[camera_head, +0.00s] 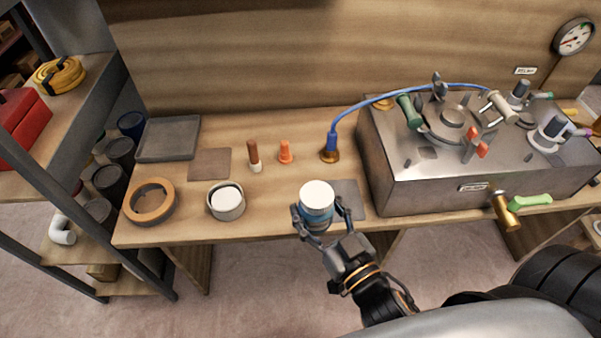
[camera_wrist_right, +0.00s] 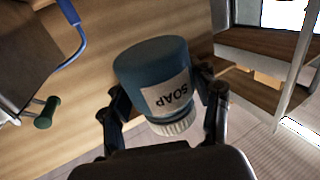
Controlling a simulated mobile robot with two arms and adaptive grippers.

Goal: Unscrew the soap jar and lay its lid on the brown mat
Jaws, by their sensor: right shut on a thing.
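The soap jar (camera_head: 318,218) has a blue body and a white lid (camera_head: 316,194), which is on it. My right gripper (camera_head: 320,209) is shut on the jar's body, one finger on each side, near the bench's front edge. In the right wrist view the jar (camera_wrist_right: 155,70) shows its SOAP label upside down, with the ribbed white lid (camera_wrist_right: 176,127) at the lower end of the picture. The brown mat (camera_head: 210,163) lies bare on the bench, left of the jar. My left gripper is not in view.
A grey mat (camera_head: 352,198) lies beside and behind the jar. A round pot (camera_head: 227,203), an orange ring (camera_head: 137,206), a brown-handled tool (camera_head: 253,152), an orange cone (camera_head: 285,152) and a grey tray (camera_head: 168,138) stand on the bench. A metal cabinet (camera_head: 420,190) blocks the right.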

